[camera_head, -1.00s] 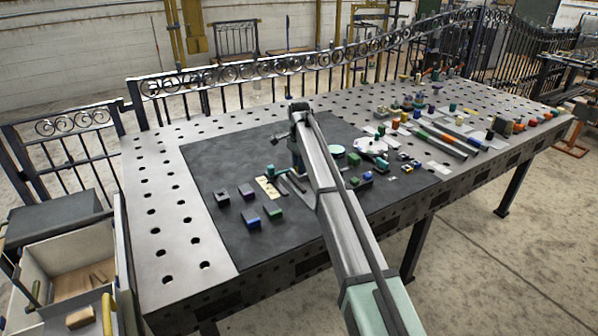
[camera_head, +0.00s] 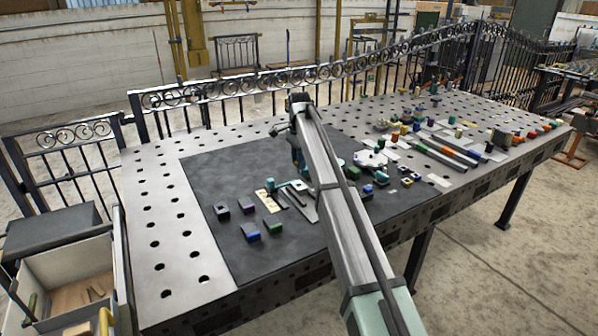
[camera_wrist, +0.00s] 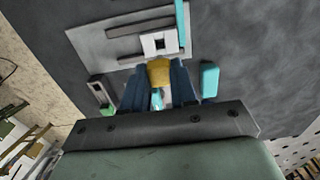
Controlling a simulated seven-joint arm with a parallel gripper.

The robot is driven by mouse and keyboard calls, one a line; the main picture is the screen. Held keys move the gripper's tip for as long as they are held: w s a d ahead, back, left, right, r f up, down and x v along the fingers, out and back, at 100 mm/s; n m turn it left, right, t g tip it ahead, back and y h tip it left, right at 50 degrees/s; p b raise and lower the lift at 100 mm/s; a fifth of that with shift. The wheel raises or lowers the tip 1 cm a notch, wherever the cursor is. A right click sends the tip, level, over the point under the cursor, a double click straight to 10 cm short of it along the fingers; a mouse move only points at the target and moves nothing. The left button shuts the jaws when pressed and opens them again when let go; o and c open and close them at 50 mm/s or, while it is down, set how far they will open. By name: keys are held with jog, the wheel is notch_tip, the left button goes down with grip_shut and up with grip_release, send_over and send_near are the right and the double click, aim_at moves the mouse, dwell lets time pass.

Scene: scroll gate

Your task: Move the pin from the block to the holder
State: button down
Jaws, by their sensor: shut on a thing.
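My gripper (camera_wrist: 158,88) has two blue fingers, shut on a yellow piece with a teal part showing below it. This looks like the pin, but its full shape is hidden by the fingers. Just beyond the yellow piece in the wrist view is a white square block (camera_wrist: 160,43) with a dark hole, on a grey slotted plate (camera_wrist: 95,45). I cannot tell whether the held piece touches it, or which part is the holder. In the head view the white block (camera_head: 298,185) shows near my arm, whose link hides most of the gripper.
A teal block (camera_wrist: 209,80) stands right of the fingers, and a dark piece with a green end (camera_wrist: 100,92) stands left. The mat's left and back areas are clear.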

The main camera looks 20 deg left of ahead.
jog(key=shift+r, duration=0.6)
jog(key=shift+w+d+r, duration=0.15)
jog(key=shift+d+r, duration=0.05)
jog(key=shift+r, duration=0.1)
jog(key=s+d+f, duration=0.1)
jog(key=s+d, duration=0.2)
jog(key=d, duration=0.4)
jog(key=s+d+f, duration=0.1)
jog(key=s+d, duration=0.2)
jog(key=d, duration=0.5)
jog(key=shift+s+d+f, duration=0.15)
jog(key=shift+d, duration=0.1)
jog(key=shift+f, duration=2)
jog(key=shift+f, duration=1.85)
